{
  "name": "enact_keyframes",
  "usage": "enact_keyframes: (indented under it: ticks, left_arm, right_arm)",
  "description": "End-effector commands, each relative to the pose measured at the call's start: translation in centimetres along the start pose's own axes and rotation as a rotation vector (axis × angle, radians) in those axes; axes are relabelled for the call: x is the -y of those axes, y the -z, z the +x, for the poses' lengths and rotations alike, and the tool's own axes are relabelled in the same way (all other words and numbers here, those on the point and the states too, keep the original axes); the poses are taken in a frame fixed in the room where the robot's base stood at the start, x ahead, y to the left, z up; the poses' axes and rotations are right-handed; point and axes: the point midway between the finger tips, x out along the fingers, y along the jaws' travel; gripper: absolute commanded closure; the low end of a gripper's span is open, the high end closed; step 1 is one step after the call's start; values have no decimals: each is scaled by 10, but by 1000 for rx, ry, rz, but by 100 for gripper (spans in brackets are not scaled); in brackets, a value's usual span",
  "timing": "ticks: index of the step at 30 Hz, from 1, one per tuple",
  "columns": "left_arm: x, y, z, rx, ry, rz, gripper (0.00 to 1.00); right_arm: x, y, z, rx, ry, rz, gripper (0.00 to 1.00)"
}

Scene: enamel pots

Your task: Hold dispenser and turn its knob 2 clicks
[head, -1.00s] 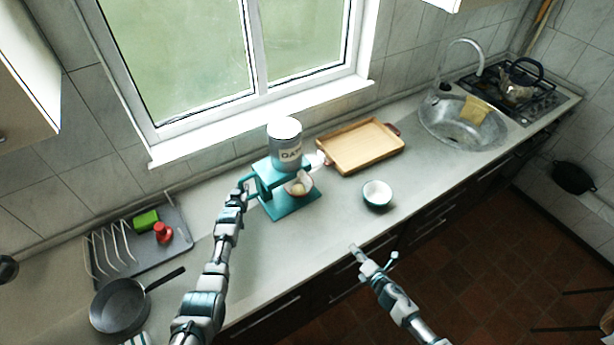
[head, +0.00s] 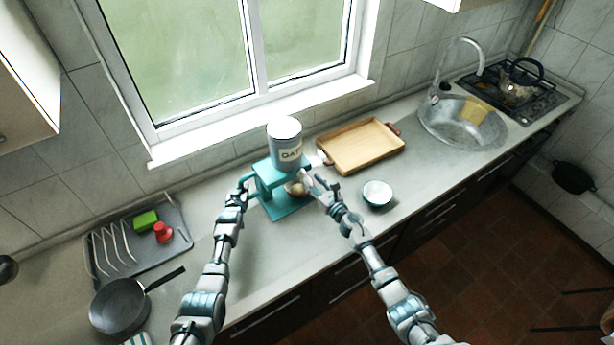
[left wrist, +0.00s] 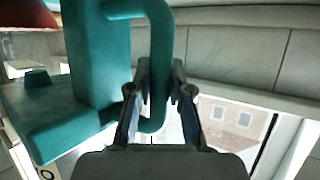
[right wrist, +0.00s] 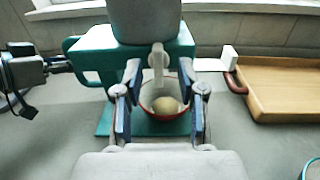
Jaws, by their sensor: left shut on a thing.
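The teal dispenser (head: 270,185) stands on the counter with a grey OATS canister (head: 287,148) on top. My left gripper (head: 245,182) is shut on its teal side handle, which also shows between the fingers in the left wrist view (left wrist: 160,70). My right gripper (right wrist: 160,78) is open in front of the dispenser. A grey upright piece (right wrist: 158,58) on the dispenser's front shows between its fingers, without visible contact. A white part (right wrist: 230,58) sticks out at the right side. I cannot tell which is the knob. A red-rimmed bowl (right wrist: 150,92) with pale contents sits below.
A wooden tray (head: 365,148) lies right of the dispenser. A small teal bowl (head: 377,192) stands close to my right arm. A dish rack (head: 110,250) and a pan (head: 120,305) are at the left. The sink (head: 460,122) is farther right.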

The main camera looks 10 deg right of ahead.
Motion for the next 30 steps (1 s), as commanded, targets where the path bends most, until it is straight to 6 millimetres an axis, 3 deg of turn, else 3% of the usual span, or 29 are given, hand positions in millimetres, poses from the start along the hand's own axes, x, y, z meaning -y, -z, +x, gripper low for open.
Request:
enact_keyframes:
  ticks: [7, 20, 24, 25, 30]
  left_arm:
    - [0, -2, 0, 3, 0, 0, 100]
    - [0, -2, 0, 4, 1, 0, 100]
    - [0, -2, 0, 4, 1, 0, 100]
    - [0, -2, 0, 4, 1, 0, 100]
    - [1, -2, 0, 4, 1, 0, 100]
  right_arm:
    - [0, 0, 32, 0, 0, 2, 60]
    - [-2, 0, 39, 0, -2, 3, 60]
    - [-1, 0, 39, 0, -2, 3, 95]
    - [-1, 1, 39, 0, -2, 3, 100]
    - [-1, 1, 39, 0, -1, 3, 100]
